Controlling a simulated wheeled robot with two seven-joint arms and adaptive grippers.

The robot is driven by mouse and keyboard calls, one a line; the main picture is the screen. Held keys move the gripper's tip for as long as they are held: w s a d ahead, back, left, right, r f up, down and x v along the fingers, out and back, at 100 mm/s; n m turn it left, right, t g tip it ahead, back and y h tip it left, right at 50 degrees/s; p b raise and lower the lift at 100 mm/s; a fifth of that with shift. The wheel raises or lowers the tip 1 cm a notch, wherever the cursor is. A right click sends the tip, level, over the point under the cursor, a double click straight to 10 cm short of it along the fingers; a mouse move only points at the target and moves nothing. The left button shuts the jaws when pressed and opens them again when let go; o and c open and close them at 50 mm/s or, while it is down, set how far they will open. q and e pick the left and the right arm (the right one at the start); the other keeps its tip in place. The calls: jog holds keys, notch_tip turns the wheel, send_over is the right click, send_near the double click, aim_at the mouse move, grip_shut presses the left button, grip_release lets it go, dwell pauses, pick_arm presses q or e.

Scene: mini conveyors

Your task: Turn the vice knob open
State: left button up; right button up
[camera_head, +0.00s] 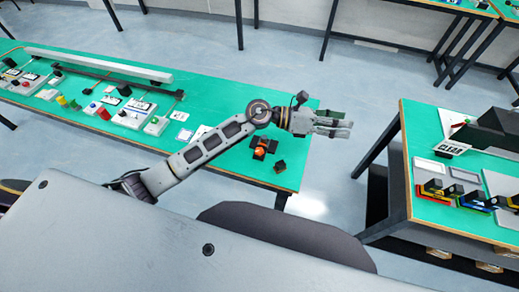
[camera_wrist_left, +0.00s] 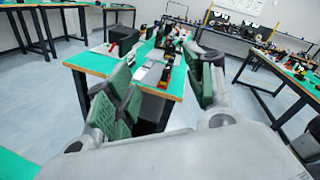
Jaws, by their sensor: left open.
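A small black device with an orange part (camera_head: 259,152) stands near the right end of the long green bench (camera_head: 215,95). It may be the vice with its knob, but it is too small to be sure. My left gripper (camera_head: 345,125) is to the right of that device, stretched past the bench end over the floor gap. In the left wrist view my left gripper (camera_wrist_left: 163,85) is open with nothing between its green-padded fingers. My right gripper is in neither view.
A small dark block (camera_head: 280,166) sits beside the device. Several switches and panels line the bench's left part, with a long grey bar (camera_head: 95,65) behind. Another green table (camera_head: 427,212) at right holds trays and coloured parts. Floor lies between.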

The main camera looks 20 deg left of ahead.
pick_arm(q)
notch_tip(320, 180, down, 7)
jog(key=s+a+m+g+y, duration=0.2)
jog(key=m+g+y, duration=0.1)
jog(key=m+y, duration=0.75)
jog(key=y, duration=0.7)
send_over(259, 150)
notch_tip(259, 150, down, 7)
jog(key=shift+r+n+h, duration=0.1)
jog(key=shift+n+h, duration=0.15)
jog(key=shift+d, duration=0.1)
jog(key=shift+f+p, duration=0.9)
jog(key=shift+f, duration=6)
jog(key=shift+c, duration=0.2)
jog(key=c, duration=1)
